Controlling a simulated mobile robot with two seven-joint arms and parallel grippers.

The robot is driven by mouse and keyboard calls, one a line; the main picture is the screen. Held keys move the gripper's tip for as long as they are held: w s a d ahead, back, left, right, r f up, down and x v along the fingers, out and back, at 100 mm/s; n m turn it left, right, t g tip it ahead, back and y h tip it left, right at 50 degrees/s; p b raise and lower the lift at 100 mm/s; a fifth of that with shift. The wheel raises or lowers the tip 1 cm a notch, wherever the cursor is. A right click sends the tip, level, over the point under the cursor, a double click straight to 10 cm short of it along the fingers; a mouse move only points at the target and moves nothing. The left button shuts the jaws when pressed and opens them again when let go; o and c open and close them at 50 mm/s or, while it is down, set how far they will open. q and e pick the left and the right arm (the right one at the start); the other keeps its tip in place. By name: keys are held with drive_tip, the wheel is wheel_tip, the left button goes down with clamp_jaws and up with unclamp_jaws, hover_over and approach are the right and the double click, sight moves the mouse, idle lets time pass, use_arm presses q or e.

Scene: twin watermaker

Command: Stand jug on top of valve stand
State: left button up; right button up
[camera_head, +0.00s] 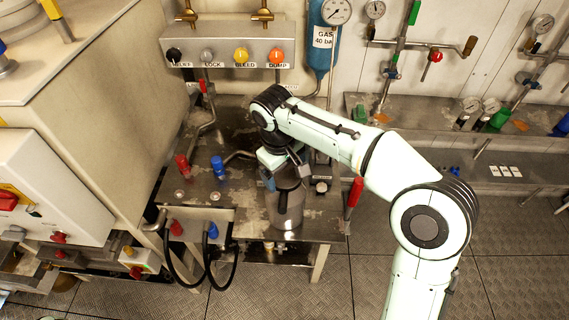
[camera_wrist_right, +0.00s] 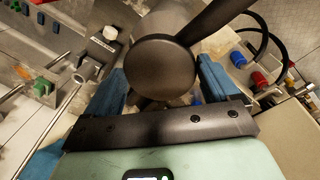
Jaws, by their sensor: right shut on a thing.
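The jug (camera_head: 290,218) is a grey metal vessel with a dark handle, near the front right of the metal valve stand (camera_head: 240,195) in the head view. My right gripper (camera_head: 284,172) reaches it from above and is shut on it. In the right wrist view the jug (camera_wrist_right: 160,72) shows as a dark round end between the two blue fingers of the gripper (camera_wrist_right: 163,90). Its dark handle points to the upper right. I cannot tell whether the jug touches the stand top. My left gripper is not in view.
A red valve (camera_head: 183,166) and a blue valve (camera_head: 217,166) stand left of the jug. A red-handled lever (camera_head: 354,192) rises at the right edge. Black hoses (camera_head: 207,265) hang in front. A labelled knob panel (camera_head: 230,50) is behind. Floor at the right is clear.

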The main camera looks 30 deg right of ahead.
drive_tip(key=shift+w+r, duration=0.1)
drive_tip(key=shift+r, duration=0.05)
drive_tip(key=o, duration=1.8)
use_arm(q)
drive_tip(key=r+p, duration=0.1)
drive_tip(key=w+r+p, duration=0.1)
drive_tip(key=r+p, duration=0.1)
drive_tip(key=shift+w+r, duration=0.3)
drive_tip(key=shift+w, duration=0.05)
use_arm(e)
drive_tip(key=r, duration=0.4)
drive_tip(key=a+r, duration=0.1)
drive_tip(key=r, duration=0.6)
drive_tip(key=shift+s+a+r, duration=0.25)
drive_tip(key=shift+a+r, duration=0.05)
drive_tip(key=shift+r, duration=0.1)
